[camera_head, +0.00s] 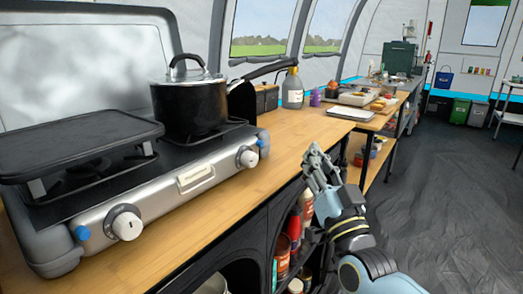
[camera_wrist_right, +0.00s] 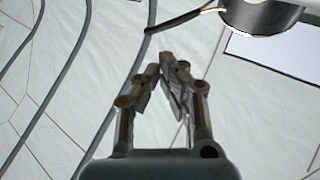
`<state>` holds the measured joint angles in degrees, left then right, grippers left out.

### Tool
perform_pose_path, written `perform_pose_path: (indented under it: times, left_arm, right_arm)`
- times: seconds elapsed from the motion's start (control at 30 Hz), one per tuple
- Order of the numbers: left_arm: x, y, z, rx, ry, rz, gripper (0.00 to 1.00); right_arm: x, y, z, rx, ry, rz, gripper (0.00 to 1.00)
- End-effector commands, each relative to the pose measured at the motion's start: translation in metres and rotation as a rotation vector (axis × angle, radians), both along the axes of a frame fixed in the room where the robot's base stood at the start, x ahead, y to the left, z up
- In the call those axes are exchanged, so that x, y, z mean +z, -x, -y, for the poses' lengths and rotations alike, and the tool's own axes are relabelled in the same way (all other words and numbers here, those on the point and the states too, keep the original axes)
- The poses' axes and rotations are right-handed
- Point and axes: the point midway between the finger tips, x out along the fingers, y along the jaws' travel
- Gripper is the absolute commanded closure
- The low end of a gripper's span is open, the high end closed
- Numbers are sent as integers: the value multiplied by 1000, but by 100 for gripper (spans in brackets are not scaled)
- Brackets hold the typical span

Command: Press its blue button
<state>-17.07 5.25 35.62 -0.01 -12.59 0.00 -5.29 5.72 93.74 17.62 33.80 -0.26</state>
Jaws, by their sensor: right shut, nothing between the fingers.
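A silver two-burner camping stove (camera_head: 165,195) stands on the wooden counter. It has two white knobs, and a small blue button sits beside each: the near-left blue button (camera_head: 82,232) and the far-right blue button (camera_head: 261,144). My right gripper (camera_head: 314,154) is over the counter's front edge, to the right of the stove and apart from both buttons. Its fingers are shut and empty; the right wrist view shows the fingertips (camera_wrist_right: 160,64) together, with no stove in that view. My left gripper is not in view.
A black lidded pot (camera_head: 188,108) sits on the right burner and a black griddle (camera_head: 75,142) on the left. A grey bottle (camera_head: 293,90) stands farther back. Counter (camera_head: 300,135) between stove and gripper is clear. Shelves with bottles lie below. A dark round fixture (camera_wrist_right: 258,14) shows in the wrist view.

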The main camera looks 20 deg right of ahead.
Motion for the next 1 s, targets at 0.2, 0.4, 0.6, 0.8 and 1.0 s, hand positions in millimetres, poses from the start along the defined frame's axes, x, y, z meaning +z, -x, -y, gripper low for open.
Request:
perform_pose_path:
  times: [0.2, 0.4, 0.6, 0.8, 1.0]
  left_arm:
    - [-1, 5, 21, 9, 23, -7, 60]
    - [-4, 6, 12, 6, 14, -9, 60]
    - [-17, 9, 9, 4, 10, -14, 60]
    - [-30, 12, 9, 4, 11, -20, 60]
    - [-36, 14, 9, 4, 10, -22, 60]
  right_arm:
    - [0, 0, 0, 0, 0, -1, 100]
    - [-1, -5, -3, -1, -1, -1, 100]
    - [-3, -26, -16, 0, -1, 0, 100]
    - [-3, -51, -30, 1, -2, -2, 100]
    - [-2, -69, -40, 0, -1, -2, 100]
